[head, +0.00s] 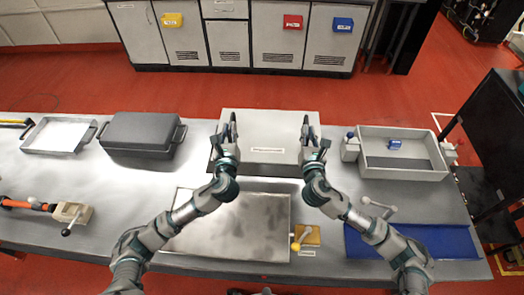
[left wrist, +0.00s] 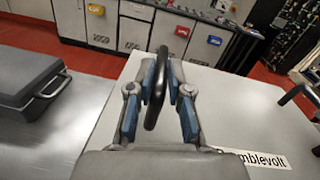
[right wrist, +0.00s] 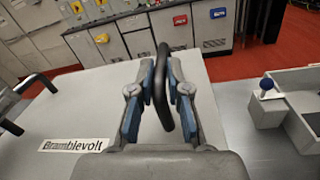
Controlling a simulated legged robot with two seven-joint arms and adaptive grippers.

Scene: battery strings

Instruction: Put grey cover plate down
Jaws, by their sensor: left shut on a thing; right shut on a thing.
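The grey cover plate (head: 268,126) is a wide flat slab with a "Bramblevolt" label, at the back middle of the bench in the head view. It also shows in the left wrist view (left wrist: 235,110) and the right wrist view (right wrist: 90,105). My left gripper (head: 230,125) is shut on the plate's left black handle (left wrist: 154,95). My right gripper (head: 308,128) is shut on its right black handle (right wrist: 163,88). The plate looks about level. What lies under it is mostly hidden, and I cannot tell whether it touches anything.
A dark grey lidded case (head: 142,132) and a shallow metal tray (head: 57,135) stand left. A grey bin (head: 402,160) with a blue item stands right. A bare metal sheet (head: 240,228) lies in front, beside a yellow block (head: 308,236) and a blue mat (head: 430,242).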

